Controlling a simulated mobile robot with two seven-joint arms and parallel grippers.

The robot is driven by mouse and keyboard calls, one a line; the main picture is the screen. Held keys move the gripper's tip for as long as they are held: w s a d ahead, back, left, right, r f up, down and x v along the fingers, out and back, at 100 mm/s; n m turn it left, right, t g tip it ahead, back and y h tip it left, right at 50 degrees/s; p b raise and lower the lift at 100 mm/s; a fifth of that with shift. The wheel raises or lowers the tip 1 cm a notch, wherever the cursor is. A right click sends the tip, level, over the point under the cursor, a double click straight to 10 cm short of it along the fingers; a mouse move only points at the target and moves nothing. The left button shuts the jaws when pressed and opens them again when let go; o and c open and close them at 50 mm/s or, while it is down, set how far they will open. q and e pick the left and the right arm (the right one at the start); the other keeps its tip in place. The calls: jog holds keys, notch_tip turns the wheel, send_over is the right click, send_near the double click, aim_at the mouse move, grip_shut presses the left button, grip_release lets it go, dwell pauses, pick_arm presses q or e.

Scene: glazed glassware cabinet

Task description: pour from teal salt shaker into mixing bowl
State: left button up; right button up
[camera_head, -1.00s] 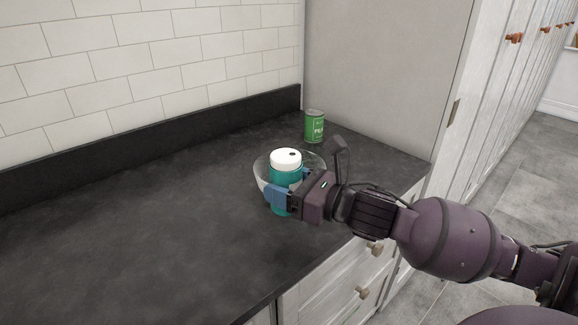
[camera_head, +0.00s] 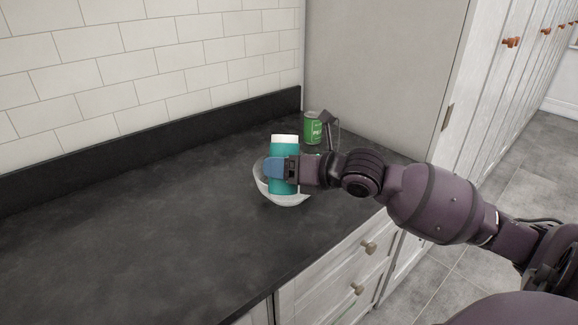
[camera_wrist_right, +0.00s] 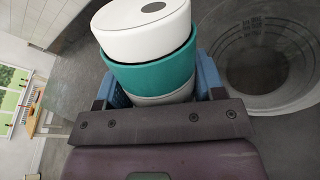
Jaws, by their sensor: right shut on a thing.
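The teal salt shaker (camera_head: 284,183) has a white cap (camera_head: 285,139) on its upper end in the head view. My right gripper (camera_head: 279,169) is shut around its body and holds it at the clear mixing bowl (camera_head: 287,200), hiding the bowl's middle. The cap's top face is out of sight in the head view, so the shaker appears to lean away from the camera. In the right wrist view the shaker (camera_wrist_right: 152,76) sits between the blue fingers, with a dark spot on the cap, and the bowl (camera_wrist_right: 291,98) is beside it on the right. No falling contents show. My left gripper is not in view.
The dark countertop (camera_head: 150,215) is clear to the left. A grey panel (camera_head: 385,75) rises at the back right, and drawers (camera_head: 335,275) lie below the front edge.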

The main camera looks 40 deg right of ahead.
jog(key=shift+w+d+r+m+p, duration=0.35)
jog(key=shift+w+r+m, duration=0.1)
jog(key=shift+r+m, duration=0.1)
jog(key=shift+f+m+g, duration=0.35)
jog(key=shift+m+g, duration=0.1)
jog(key=shift+g, duration=0.15)
jog(key=shift+w+d+m+y+p, duration=0.1)
jog(key=shift+m+y+p, duration=0.2)
jog(key=shift+p, duration=0.4)
jog(key=shift+f+m+g+p, duration=0.4)
jog(key=shift+g, duration=0.1)
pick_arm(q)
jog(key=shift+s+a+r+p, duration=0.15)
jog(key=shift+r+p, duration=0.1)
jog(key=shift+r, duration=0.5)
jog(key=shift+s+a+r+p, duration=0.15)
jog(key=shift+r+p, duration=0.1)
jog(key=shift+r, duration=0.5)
pick_arm(e)
jog(key=shift+r, duration=0.1)
jog(key=shift+m, duration=0.3)
